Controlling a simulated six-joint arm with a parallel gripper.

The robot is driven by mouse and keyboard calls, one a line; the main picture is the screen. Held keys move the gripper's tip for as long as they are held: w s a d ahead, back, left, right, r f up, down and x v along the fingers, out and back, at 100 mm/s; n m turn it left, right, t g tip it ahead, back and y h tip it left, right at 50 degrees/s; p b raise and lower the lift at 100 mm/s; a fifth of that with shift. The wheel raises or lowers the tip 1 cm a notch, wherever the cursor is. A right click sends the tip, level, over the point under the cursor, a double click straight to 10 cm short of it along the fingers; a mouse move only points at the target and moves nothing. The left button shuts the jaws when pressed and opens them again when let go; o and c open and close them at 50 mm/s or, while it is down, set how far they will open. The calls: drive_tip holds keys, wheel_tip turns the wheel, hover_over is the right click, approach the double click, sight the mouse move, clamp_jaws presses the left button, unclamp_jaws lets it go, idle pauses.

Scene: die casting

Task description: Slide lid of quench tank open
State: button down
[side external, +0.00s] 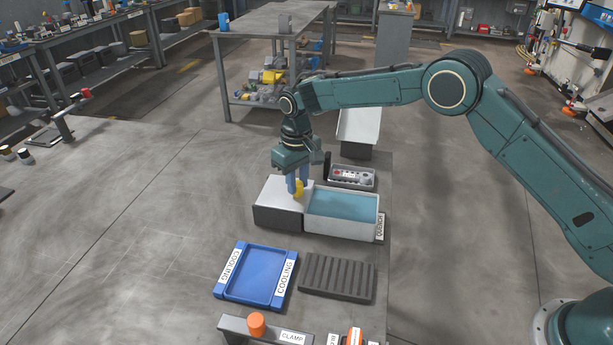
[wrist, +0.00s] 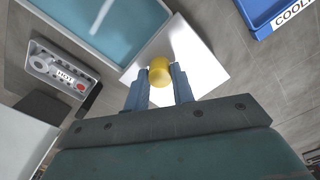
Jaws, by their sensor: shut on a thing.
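The quench tank (side external: 340,225) is a light grey box with a QUENCH label on its right end. Its blue liquid (side external: 343,204) is in plain view. The pale lid (side external: 270,190) lies to the left of the liquid, above a dark block-like front; it also shows as a white plate in the wrist view (wrist: 203,68). A yellow knob (wrist: 160,70) stands on the lid. My gripper (side external: 297,188) points down, shut on the knob with one blue finger on each side. The fingers partly hide the knob in the side view.
A blue COOLING tray (side external: 258,301) and a dark ribbed rack (side external: 337,278) lie in front of the tank. A small control box (side external: 352,177) stands behind it. A clamp fixture with an orange knob (side external: 257,324) is at the front. The surface to the left is clear.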

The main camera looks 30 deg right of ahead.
drive_tip(key=shift+w+a, duration=0.15)
drive_tip(key=c, duration=1.2)
unclamp_jaws()
drive_tip(key=shift+o, duration=0.2)
drive_tip(key=shift+r, duration=0.15)
wheel_tip(320, 180, up, 14)
drive_tip(key=shift+f, duration=0.2)
